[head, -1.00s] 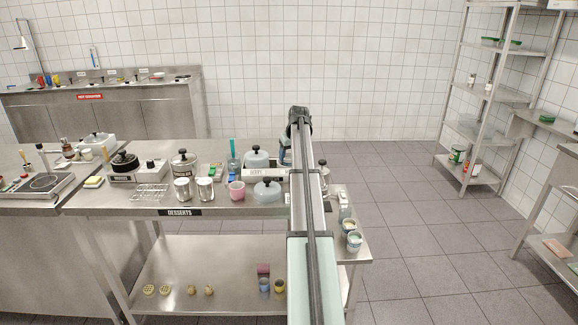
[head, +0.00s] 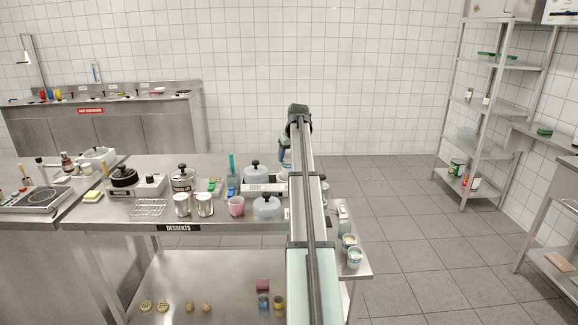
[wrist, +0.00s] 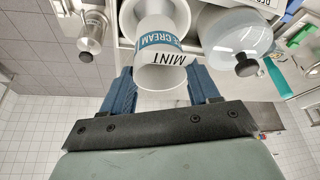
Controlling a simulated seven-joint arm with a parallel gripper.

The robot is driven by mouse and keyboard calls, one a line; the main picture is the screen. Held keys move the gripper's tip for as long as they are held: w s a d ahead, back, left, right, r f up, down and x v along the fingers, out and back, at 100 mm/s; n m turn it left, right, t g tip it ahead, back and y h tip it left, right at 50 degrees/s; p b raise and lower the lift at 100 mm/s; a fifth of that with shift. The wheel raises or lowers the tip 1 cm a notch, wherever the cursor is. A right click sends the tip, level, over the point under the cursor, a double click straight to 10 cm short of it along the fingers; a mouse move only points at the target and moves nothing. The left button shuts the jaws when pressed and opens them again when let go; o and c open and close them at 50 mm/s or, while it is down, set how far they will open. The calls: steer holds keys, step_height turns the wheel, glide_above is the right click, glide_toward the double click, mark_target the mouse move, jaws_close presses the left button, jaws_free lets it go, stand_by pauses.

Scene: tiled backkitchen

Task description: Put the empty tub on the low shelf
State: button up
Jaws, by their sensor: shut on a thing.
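My gripper (wrist: 164,85) has its blue fingers on either side of a white tub (wrist: 160,76) and is shut on it. The tub has a blue band and a label reading "ICE CREAM MINT". I cannot see into it clearly. In the head view my gripper (head: 285,146) is over the back of the steel dessert table, and my arm hides most of the tub. The low shelf (head: 215,275) is the steel board under that table.
Small yellow pieces (head: 162,306) lie on the low shelf's left. Its middle is bare.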

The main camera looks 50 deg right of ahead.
steer(key=s+d+r+m+h, duration=0.1)
steer(key=s+d+r+m, duration=0.25)
steer(key=d, duration=0.45)
steer(key=shift+s+a+f+n+y, duration=0.15)
steer(key=shift+s+a+f+n, duration=0.55)
steer(key=shift+s+f, duration=3.85)
steer(key=shift+s+a+f+n+y, duration=0.3)
steer(key=shift+s+a+f, duration=0.55)
steer(key=shift+f, duration=7.45)
steer(key=shift+s+a+f+n+y, duration=0.1)
steer(key=shift+s+a+f+n, duration=0.65)
steer(key=shift+s+f, duration=3.8)
steer(key=w+f, duration=0.4)
steer(key=shift+a, duration=0.1)
steer(key=o, duration=1.3)
steer(key=v, duration=1.2)
steer(key=shift+s+r, duration=0.1)
